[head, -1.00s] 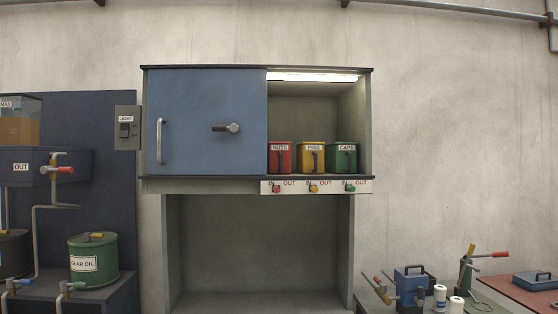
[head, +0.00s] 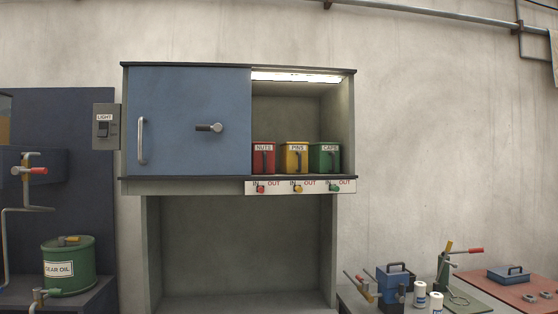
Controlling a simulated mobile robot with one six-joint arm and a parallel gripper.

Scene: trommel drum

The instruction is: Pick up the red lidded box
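In the head view, a red box (head: 263,159) labelled NUTS stands on the cabinet shelf, at the left of a row. It has a dark upright handle on its front. A yellow box (head: 295,159) labelled PINS and a green box (head: 325,159) labelled CAPS stand beside it to the right. The lids are hard to make out at this size. The red box sits in the open right part of the cabinet, close to the edge of the blue door (head: 180,120). My gripper is not in view.
Below the boxes, a white strip (head: 285,188) marked IN and OUT carries red, yellow and green knobs. The blue door has a bar handle and a dark knob that sticks out. A bench at right holds tools; a green gear oil drum (head: 68,268) stands at left.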

